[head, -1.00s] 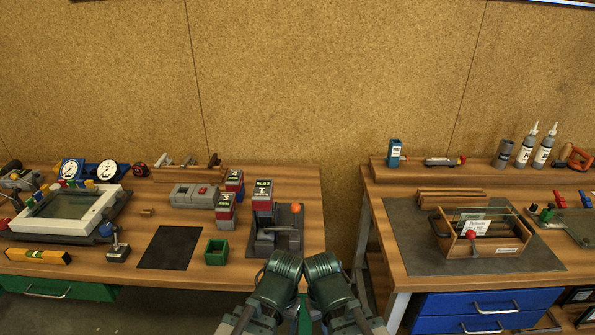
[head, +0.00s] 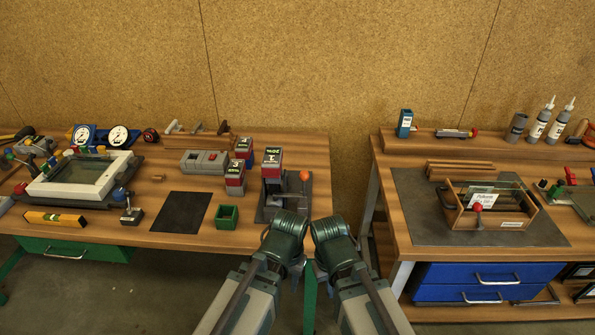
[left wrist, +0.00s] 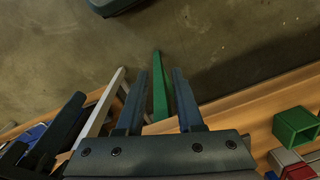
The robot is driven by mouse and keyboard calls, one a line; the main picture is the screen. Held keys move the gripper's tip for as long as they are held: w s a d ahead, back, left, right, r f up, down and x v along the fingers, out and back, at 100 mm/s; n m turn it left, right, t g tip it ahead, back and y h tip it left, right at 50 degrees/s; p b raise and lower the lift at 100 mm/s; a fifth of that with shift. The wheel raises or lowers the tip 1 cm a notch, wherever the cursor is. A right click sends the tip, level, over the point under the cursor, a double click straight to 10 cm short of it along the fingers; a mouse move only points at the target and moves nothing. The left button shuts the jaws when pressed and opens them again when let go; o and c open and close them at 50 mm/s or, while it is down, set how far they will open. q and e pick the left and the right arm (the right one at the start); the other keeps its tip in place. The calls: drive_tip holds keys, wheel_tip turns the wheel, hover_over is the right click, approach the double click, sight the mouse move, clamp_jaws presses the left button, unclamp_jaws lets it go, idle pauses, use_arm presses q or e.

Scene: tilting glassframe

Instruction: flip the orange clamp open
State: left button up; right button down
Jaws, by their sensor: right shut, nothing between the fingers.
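The white glass frame (head: 122,161) lies on the left bench. Small coloured clamp-like parts stand around it, too small to single out an orange one for sure. An orange ball knob (head: 305,175) shows on a dark-based fixture (head: 263,212) near the bench's right end. Dark parts of my right gripper (left wrist: 62,125) show at the left of that view.
A dark mat (head: 180,212), a green open box (head: 227,217) and a yellow level (head: 55,218) lie along the left bench's front. A gap separates it from the right bench (head: 455,252). The floor in front is open.

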use_arm(q)
drive_tip(key=w+r+h+p, duration=0.1)
drive_tip(key=w+r+p, duration=0.2)
drive_tip(key=w+r+n+t+h+p, duration=0.1)
drive_tip(key=w+r+p, duration=0.1)
drive_tip(key=w+r, duration=0.2)
drive_tip(key=w+r+t+h+p, duration=0.1)
drive_tip(key=w+r+p, duration=0.2)
drive_tip(key=w+r, duration=0.1)
drive_tip(key=shift+a+n+h+p, duration=0.15)
drive_tip(key=shift+n+h+p, duration=0.15)
drive_tip(key=shift+n, duration=0.1)
clamp_jaws()
drive_tip(key=w+a+r+n+t+p, duration=0.1)
drive_tip(key=w+r+p, duration=0.1)
drive_tip(key=w+r, duration=0.1)
drive_tip(key=w+a+r+t+h+p, duration=0.1)
drive_tip(key=w+a+r+p, duration=0.1)
drive_tip(key=w+r, duration=0.2)
drive_tip(key=w+a+r+n+t+h+p, duration=0.1)
drive_tip(key=w+r+t+p, duration=0.1)
drive_tip(key=w+r, duration=0.1)
drive_tip(key=shift+w+a+r+n+p, duration=0.3)
